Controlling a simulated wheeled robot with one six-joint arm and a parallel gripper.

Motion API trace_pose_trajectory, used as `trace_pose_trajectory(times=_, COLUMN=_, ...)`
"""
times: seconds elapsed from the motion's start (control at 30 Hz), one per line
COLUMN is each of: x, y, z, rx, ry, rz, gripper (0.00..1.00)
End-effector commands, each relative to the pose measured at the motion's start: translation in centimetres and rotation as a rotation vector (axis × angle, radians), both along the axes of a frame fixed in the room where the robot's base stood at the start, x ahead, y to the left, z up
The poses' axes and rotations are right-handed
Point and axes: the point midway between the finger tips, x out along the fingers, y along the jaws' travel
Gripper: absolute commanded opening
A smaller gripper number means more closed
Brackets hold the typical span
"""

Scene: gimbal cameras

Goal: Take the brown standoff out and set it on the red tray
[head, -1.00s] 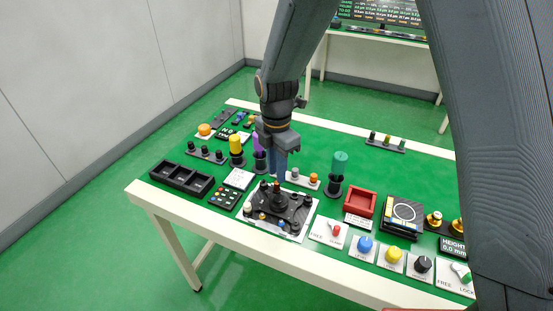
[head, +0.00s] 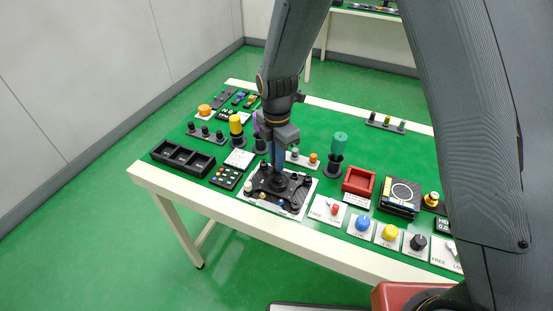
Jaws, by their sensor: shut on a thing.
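My gripper (head: 279,137) is shut on a blue tool (head: 277,156), which points down over the black gimbal fixture (head: 296,196). The tool's lower end is at the fixture's central post; I cannot tell whether it touches. The brown standoff cannot be made out now; the tool and post cover that spot. The red tray (head: 356,189) is a small square open tray to the right of the fixture and looks empty.
A green tool (head: 340,146) stands in a black holder behind the tray. A yellow tool (head: 236,125) stands behind left. A black compartment tray (head: 181,160) lies left. Several knobs, including a blue one (head: 362,223), line the front edge. Bare green tabletop lies behind.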

Motion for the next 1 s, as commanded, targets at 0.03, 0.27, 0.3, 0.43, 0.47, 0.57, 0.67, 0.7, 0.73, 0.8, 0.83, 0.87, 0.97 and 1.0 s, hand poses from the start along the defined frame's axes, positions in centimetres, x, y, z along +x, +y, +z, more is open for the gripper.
trace_pose_trajectory(times=0.03, x=0.01, y=0.01, z=0.02, rx=0.0, ry=0.0, rz=0.028, gripper=0.0)
trace_pose_trajectory(times=0.27, x=0.0, y=0.0, z=0.06, rx=0.0, ry=0.0, rz=0.304, gripper=0.0)
trace_pose_trajectory(times=0.3, x=0.0, y=0.0, z=0.07, rx=0.0, ry=0.0, rz=0.356, gripper=0.0)
trace_pose_trajectory(times=0.43, x=0.0, y=0.0, z=0.09, rx=0.0, ry=0.0, rz=0.521, gripper=0.0)
trace_pose_trajectory(times=0.47, x=0.0, y=0.0, z=0.09, rx=0.0, ry=0.0, rz=0.559, gripper=0.0)
trace_pose_trajectory(times=0.57, x=0.0, y=0.0, z=0.1, rx=0.0, ry=0.0, rz=0.686, gripper=0.0)
trace_pose_trajectory(times=0.67, x=0.0, y=-0.01, z=0.12, rx=0.0, ry=0.0, rz=0.796, gripper=0.0)
trace_pose_trajectory(times=0.7, x=0.0, y=-0.01, z=0.12, rx=0.0, ry=0.0, rz=0.83, gripper=0.0)
trace_pose_trajectory(times=0.73, x=0.0, y=-0.01, z=0.13, rx=0.0, ry=0.0, rz=0.85, gripper=0.0)
trace_pose_trajectory(times=0.8, x=-0.01, y=-0.01, z=0.14, rx=0.0, ry=0.0, rz=0.879, gripper=0.0)
trace_pose_trajectory(times=0.83, x=-0.01, y=-0.01, z=0.14, rx=0.0, ry=0.0, rz=0.886, gripper=0.0)
trace_pose_trajectory(times=0.87, x=-0.01, y=-0.01, z=0.15, rx=0.0, ry=0.0, rz=0.889, gripper=0.0)
trace_pose_trajectory(times=0.97, x=0.0, y=-0.01, z=0.15, rx=0.0, ry=0.0, rz=0.889, gripper=0.0)
trace_pose_trajectory(times=1.0, x=0.0, y=-0.01, z=0.15, rx=0.0, ry=0.0, rz=0.889, gripper=0.0)
